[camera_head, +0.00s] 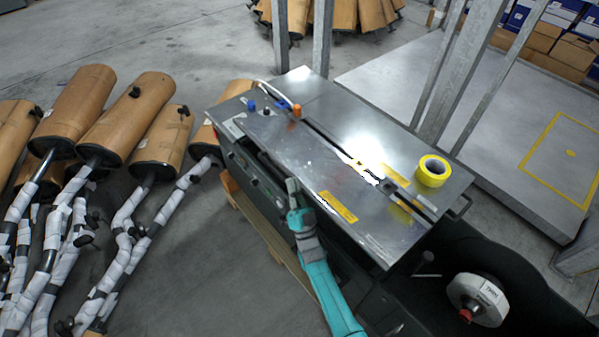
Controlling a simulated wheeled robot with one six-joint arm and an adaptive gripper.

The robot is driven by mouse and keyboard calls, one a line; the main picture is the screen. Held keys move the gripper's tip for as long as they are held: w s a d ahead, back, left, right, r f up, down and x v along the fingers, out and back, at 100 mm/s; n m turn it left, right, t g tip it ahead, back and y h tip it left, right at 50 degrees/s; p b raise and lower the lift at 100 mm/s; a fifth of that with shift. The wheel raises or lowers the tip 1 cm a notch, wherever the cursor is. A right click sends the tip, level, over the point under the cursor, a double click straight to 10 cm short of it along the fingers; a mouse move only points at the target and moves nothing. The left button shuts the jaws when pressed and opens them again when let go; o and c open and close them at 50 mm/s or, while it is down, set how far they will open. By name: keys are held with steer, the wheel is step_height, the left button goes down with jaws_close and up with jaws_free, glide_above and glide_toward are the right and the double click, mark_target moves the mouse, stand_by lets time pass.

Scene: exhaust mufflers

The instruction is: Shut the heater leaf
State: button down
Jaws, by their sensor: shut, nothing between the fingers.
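A strapping machine with a shiny metal top stands in the middle of the head view. The near plate of its top, which I take to be the heater leaf (296,155), lies to the left of a long slot. A dark gap shows along the plate's near left edge, so it looks slightly raised there; I cannot tell by how much. My gripper (292,186), at the end of my teal arm, is shut and empty at this near edge. I cannot tell whether it touches the plate.
A yellow tape roll (433,171) stands on the far right of the top. Wrapped exhaust mufflers (125,119) crowd the left. Metal posts (323,36) rise behind. A white reel (476,299) is at lower right.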

steer(key=shift+s+a+f, duration=0.1)
steer(key=shift+a+f, duration=0.05)
steer(key=shift+f, duration=0.4)
steer(key=shift+s+a+f, duration=0.1)
steer(key=shift+a+f, duration=0.05)
steer(key=shift+f, duration=0.35)
steer(key=shift+r, duration=0.1)
